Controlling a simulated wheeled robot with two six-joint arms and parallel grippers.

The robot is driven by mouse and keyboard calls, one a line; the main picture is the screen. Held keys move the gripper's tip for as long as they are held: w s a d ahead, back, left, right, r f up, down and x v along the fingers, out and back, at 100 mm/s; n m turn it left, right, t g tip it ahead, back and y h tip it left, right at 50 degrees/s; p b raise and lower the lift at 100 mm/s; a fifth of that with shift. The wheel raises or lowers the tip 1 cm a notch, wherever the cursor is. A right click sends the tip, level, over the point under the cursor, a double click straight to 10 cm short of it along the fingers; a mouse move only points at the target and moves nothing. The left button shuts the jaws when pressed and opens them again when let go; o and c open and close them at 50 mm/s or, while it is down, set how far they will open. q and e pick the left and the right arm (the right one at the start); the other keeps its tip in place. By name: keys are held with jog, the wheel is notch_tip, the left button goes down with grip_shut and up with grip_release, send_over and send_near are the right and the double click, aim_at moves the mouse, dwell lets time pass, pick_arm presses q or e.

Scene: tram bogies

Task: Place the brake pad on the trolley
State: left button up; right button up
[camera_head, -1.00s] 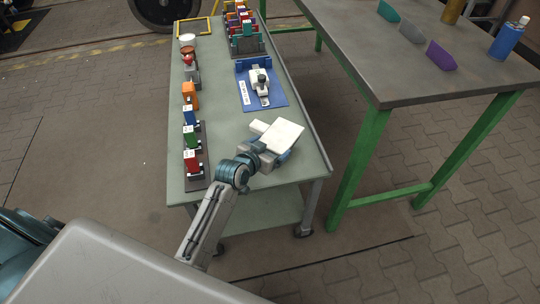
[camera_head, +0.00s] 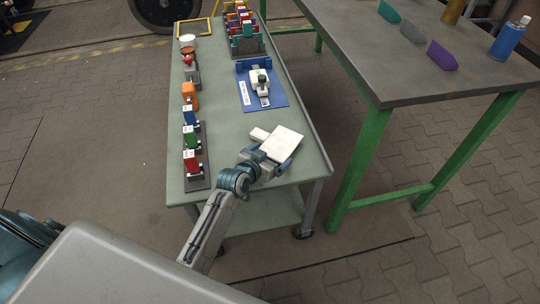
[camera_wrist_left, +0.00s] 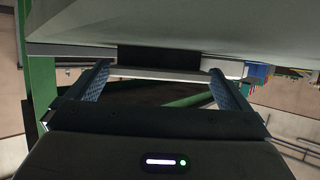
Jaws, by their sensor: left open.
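The trolley (camera_head: 228,157) is a grey-green wheeled table in the middle of the head view. My left gripper (camera_head: 283,143) is over its near right part, its white housing hiding what is beneath. In the left wrist view my left gripper (camera_wrist_left: 160,85) is open, its two blue fingers apart. A black block (camera_wrist_left: 158,60) with a pale strip below it shows at the fingertips, close under a broad grey surface. I cannot tell whether this block is the brake pad, nor whether the fingers touch it. My right gripper is not in view.
A blue fixture (camera_head: 247,97) stands on the trolley beyond my gripper. Several coloured items stand along its left edge, and a filled rack (camera_head: 246,47) stands at the back. A green-legged bench (camera_head: 410,60) is to the right, with wedge-shaped pieces and a blue spray can (camera_head: 510,40).

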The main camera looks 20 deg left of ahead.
pick_arm(q)
jog(key=p+v, duration=0.1)
jog(key=v, duration=1.1)
jog(key=shift+r, duration=0.1)
jog(key=s+a+f+n+g+y, duration=0.1)
jog(key=s+g, duration=0.7)
jog(key=s, duration=1.4)
jog(key=shift+a+f+y, duration=0.3)
jog(key=shift+f+y, duration=0.35)
jog(key=shift+y, duration=0.25)
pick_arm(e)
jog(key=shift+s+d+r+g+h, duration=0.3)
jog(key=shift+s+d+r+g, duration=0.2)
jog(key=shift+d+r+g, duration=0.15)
